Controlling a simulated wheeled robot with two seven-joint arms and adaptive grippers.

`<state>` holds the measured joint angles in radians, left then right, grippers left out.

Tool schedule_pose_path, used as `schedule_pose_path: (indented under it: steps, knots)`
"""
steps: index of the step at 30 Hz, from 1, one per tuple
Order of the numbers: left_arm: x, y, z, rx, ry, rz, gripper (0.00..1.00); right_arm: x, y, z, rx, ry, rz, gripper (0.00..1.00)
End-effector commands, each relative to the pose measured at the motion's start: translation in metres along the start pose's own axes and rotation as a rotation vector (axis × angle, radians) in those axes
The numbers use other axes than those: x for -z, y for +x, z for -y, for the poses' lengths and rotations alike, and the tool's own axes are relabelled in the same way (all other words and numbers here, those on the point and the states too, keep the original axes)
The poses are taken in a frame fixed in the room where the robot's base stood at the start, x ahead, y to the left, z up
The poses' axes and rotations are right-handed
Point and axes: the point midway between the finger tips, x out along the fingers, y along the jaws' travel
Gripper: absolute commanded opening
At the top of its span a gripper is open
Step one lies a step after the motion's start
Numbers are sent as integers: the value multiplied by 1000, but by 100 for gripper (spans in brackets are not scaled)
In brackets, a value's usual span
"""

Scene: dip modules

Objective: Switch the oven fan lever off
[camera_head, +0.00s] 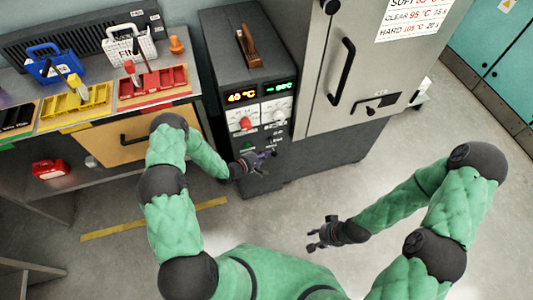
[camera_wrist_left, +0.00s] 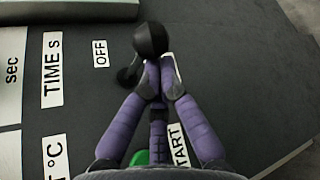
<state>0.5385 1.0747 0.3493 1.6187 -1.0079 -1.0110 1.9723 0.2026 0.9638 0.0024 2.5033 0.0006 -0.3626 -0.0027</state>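The lever with its round black knob (camera_wrist_left: 150,40) stands out from the dark panel beside the OFF label in the left wrist view. Its black base shows just left of the fingertips. My left gripper (camera_wrist_left: 160,78) has its fingers drawn together, with the tips right at the lever below the knob. Whether they touch or grip it cannot be told. In the head view my left gripper (camera_head: 264,158) is at the lower front of the dark oven unit (camera_head: 240,70); the lever is not clear there. My right gripper (camera_head: 322,235) is open and empty above the floor, apart from everything.
The oven front has lit displays (camera_head: 242,97) and a red knob (camera_head: 245,123). In the left wrist view a START label (camera_wrist_left: 178,145) and green button (camera_wrist_left: 140,157) lie under the fingers. A bench with trays (camera_head: 75,105) stands left, a tall grey cabinet (camera_head: 345,75) right. Floor in front is clear.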

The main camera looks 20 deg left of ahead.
Motion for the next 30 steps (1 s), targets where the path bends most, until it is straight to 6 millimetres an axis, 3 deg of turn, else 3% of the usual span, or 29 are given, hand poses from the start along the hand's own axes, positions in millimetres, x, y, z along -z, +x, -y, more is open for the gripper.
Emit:
schedule_pose_path:
  steps: [14,30]
  knots:
    - [-9,-4,-8,85,-144,2,0,0,-4,2,0,0,0,40]
    - [-16,-9,-17,83,-143,1,0,0,-9,3,0,0,0,40]
